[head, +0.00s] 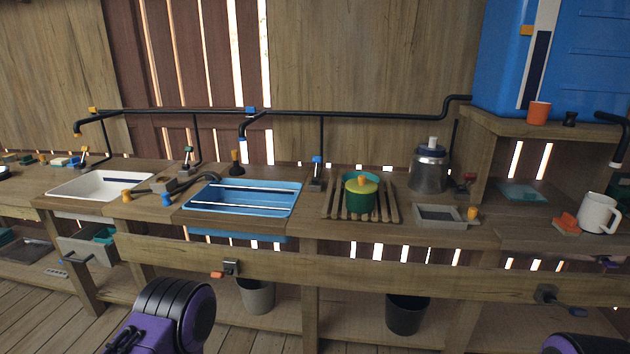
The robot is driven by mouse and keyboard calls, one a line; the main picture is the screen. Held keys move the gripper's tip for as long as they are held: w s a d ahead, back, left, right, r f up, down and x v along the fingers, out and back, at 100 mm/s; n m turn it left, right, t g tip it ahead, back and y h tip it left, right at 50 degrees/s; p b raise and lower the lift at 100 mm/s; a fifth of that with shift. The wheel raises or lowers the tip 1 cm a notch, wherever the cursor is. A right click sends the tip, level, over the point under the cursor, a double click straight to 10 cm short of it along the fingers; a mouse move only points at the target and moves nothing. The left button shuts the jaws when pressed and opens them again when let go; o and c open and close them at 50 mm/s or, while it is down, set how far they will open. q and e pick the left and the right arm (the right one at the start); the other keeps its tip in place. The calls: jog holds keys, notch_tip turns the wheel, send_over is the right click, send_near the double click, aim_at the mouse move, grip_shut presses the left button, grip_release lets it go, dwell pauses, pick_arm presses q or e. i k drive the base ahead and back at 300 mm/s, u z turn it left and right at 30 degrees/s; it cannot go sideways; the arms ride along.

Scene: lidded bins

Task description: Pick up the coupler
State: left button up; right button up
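I cannot tell for sure which object is the coupler. A small black spool-shaped piece (570,119) stands on the raised wooden shelf at the right, beside an orange cup, and may be it. Purple and black parts of my arms show at the bottom left and the bottom right corner. Neither gripper's fingers show, so what they hold is hidden.
A wooden counter holds a white basin (100,187), a blue basin (243,197), a green pot (361,196) on a slatted rack, a metal canister (429,172), a grey tray (439,217) and a white mug (598,214). A black pipe (340,115) runs above. Buckets stand below.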

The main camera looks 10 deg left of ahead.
aim_at(126, 193)
jog(key=i, duration=0.1)
jog(key=u, duration=2.3)
jog(key=i, duration=2.7)
jog(key=z, duration=1.2)
